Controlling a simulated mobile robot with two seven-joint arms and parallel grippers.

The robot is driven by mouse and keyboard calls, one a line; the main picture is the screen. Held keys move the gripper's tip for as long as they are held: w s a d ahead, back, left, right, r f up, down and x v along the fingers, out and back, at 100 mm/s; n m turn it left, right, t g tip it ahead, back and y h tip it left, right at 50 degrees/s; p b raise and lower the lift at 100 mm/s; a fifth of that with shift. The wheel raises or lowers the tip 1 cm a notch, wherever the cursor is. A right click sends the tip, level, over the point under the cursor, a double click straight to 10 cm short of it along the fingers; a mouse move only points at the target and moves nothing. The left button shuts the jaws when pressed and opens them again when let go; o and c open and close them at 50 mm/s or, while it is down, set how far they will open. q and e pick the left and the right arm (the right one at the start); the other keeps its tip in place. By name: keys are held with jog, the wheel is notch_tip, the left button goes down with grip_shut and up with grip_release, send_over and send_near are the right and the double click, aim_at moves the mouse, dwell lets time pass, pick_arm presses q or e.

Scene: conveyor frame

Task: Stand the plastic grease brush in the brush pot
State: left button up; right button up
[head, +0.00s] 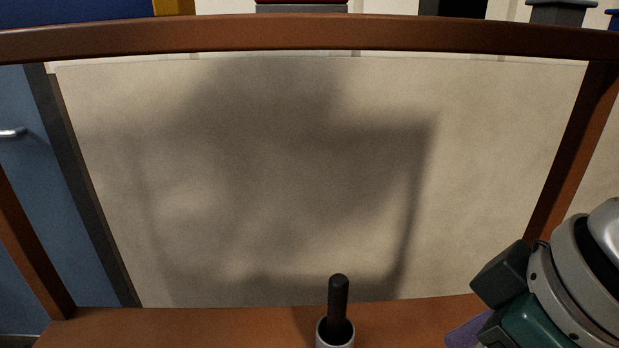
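The brush pot (335,333) is a pale grey round cup at the bottom middle of the head view, cut off by the lower picture edge. A black rod with a rounded top, which looks like the handle of the grease brush (338,297), stands almost upright in the pot. Its lower end is hidden inside the pot. My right arm comes in at the lower right, well apart from the pot. Its wrist end shows, but no fingertips can be made out. My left gripper is out of view.
The pot is at a brown-orange beam (200,328) along the bottom. Brown frame bars (300,33) run across the top and down both sides. A purple piece (466,331) shows beside my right wrist. A blue cabinet (50,140) stands at left.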

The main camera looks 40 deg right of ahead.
jog(key=w+a+n+t+y, duration=0.1)
jog(key=a+n, duration=0.1)
jog(key=a, duration=0.5)
jog(key=s+d, duration=0.1)
jog(key=s+f+g, duration=0.1)
jog(key=s+d+g+h, duration=0.1)
jog(key=shift+s+d+f+m, duration=0.35)
jog(key=shift+s+m, duration=0.05)
